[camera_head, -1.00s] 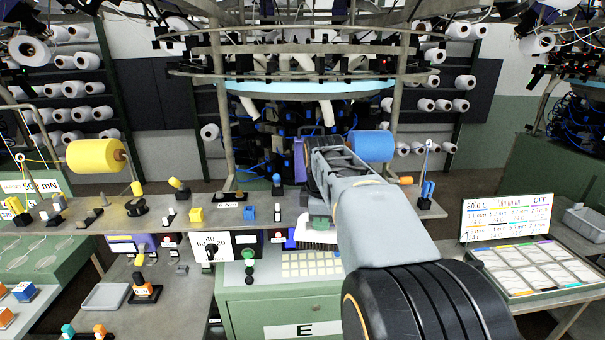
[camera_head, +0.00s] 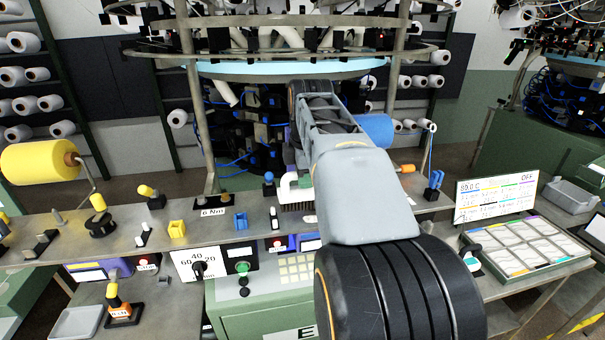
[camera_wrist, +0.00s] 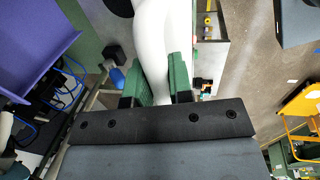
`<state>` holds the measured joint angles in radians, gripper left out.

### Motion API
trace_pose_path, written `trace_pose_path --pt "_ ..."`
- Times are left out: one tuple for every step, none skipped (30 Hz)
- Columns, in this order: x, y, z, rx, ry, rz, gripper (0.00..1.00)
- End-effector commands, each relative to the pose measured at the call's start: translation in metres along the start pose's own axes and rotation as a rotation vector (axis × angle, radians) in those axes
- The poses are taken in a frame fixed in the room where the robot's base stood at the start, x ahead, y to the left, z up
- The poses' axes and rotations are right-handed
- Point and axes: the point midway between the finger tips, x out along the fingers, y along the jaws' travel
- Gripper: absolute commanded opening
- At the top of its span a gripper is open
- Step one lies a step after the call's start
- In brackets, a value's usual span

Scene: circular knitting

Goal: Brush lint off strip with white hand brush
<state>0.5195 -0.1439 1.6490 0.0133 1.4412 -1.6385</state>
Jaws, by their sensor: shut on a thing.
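My gripper (camera_wrist: 161,78) has green fingers shut on the white hand brush (camera_wrist: 153,35). The brush's smooth white body runs up between the fingers in the wrist view. In the head view the white brush (camera_head: 287,188) shows beside my arm, with dark-looking bristles pointing down over the metal shelf (camera_head: 130,238). My arm hides part of the brush and most of the gripper. I cannot tell if the bristles touch anything. I cannot make out the strip or any lint on it.
A blue-topped knob (camera_head: 268,181) and a blue block (camera_head: 241,221) stand on the shelf left of the brush. A blue spool (camera_head: 377,130) is behind my arm. The knitting machine's frame (camera_head: 197,110) rises behind the shelf. A sample tray (camera_head: 530,246) is at right.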

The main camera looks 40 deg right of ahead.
Motion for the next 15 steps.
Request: trace_pose_path --pt "0.000 0.000 0.000 0.001 0.000 0.001 0.00" --pt "0.000 0.000 0.000 0.001 0.000 0.001 0.00" --pt "0.000 0.000 0.000 0.001 0.000 0.001 0.00" --pt "0.000 0.000 0.001 0.001 0.000 0.000 0.00" --pt "0.000 0.000 0.001 0.001 0.000 0.000 0.00" --pt "0.000 0.000 0.002 0.001 0.001 0.000 0.00" --pt "0.000 0.000 0.002 0.001 0.001 0.000 0.00" --pt "0.001 0.000 0.003 0.000 0.002 0.000 0.00" --pt "0.004 -0.001 0.002 0.000 0.002 0.000 0.00" --pt "0.006 -0.001 0.002 -0.001 0.002 0.000 0.00" --pt "0.008 -0.001 0.002 -0.001 0.002 0.000 0.00" --pt "0.011 -0.002 0.002 -0.001 0.002 0.000 0.00" --pt "0.013 -0.003 0.001 -0.002 0.002 0.000 0.00" --pt "0.016 -0.003 0.001 -0.003 0.002 0.000 0.00" --pt "0.019 -0.004 0.001 -0.003 0.002 0.000 0.00"
